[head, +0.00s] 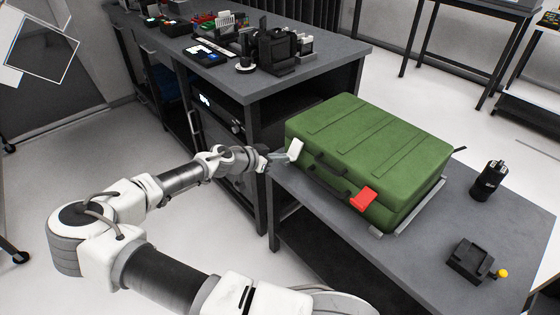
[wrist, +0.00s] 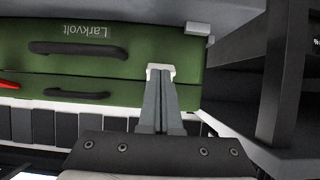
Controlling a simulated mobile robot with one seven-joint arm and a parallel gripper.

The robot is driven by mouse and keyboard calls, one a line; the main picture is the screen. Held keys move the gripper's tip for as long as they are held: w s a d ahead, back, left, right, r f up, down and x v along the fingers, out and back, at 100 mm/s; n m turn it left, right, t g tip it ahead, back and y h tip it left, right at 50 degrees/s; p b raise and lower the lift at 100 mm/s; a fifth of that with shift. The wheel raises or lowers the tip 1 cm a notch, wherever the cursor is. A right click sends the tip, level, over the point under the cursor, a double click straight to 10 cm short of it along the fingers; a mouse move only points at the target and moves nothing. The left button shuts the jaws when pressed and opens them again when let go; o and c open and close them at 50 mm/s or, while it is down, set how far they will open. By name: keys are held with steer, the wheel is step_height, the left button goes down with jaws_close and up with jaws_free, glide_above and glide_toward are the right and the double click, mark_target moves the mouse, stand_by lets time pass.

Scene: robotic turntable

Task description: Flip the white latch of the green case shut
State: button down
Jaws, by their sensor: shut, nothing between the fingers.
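The green case (head: 370,140) lies flat with its lid down on the grey table. Its white latch (head: 295,150) is at the left end of the front side and appears tilted up and out from the case. My gripper (head: 279,158) is at the latch, just left of it, with its fingers shut and nothing between them. In the wrist view, the closed fingers (wrist: 160,78) point at the case front (wrist: 105,70), and a white piece of the latch (wrist: 160,67) shows right at their tips. The fingers hide part of it; whether they touch cannot be told.
A red latch (head: 363,197) sits on the right of the case front, with dark handles (head: 330,170) between. A black bottle-like object (head: 489,181) and a small dark device (head: 470,262) stand to the right. A cluttered workbench (head: 322,70) stands behind and left.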

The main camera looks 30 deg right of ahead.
steer(key=shift+d+f+b, duration=0.25)
steer(key=shift+f+b, duration=0.35)
steer(key=shift+b, duration=0.05)
steer(key=shift+d+f+b, duration=0.25)
steer(key=shift+f+b, duration=0.3)
steer(key=shift+b, duration=0.1)
steer(key=shift+r, duration=0.2)
steer(key=shift+r+p, duration=0.55)
steer(key=shift+r, duration=0.25)
steer(key=shift+a, duration=0.15)
